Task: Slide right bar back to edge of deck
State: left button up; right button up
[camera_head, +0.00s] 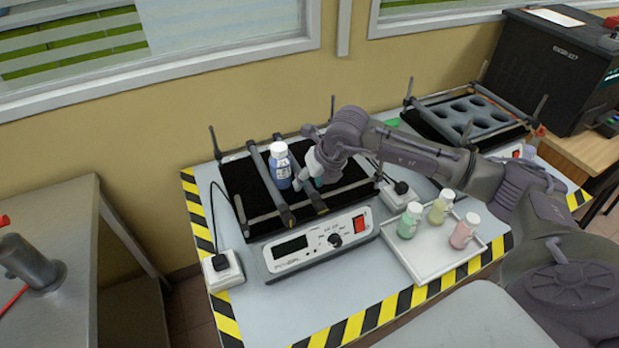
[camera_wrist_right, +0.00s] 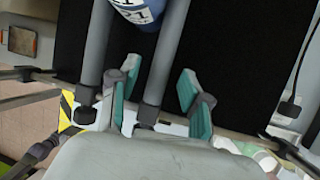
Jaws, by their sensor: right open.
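The shaker's black deck (camera_head: 245,187) carries two dark bars. The right bar (camera_head: 315,203) lies across the deck just right of a white-capped blue bottle (camera_head: 280,167). The left bar (camera_head: 265,175) lies on the bottle's other side. My right gripper (camera_head: 308,176) is low over the deck at the right bar. In the right wrist view the open fingers (camera_wrist_right: 159,82) stand either side of the right bar (camera_wrist_right: 167,50), with a visible gap on its right. The left bar (camera_wrist_right: 96,55) and bottle (camera_wrist_right: 141,10) also show there. My left gripper is not in view.
The shaker's control panel (camera_head: 320,242) faces front. A white tray (camera_head: 428,270) with three small bottles stands right of it. A second device (camera_head: 435,132) with a holed plate is behind my right arm. A metal bench (camera_head: 68,225) stands at left.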

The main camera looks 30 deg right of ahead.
jog(key=shift+w+f, duration=0.15)
jog(key=shift+f, duration=0.1)
grip_shut()
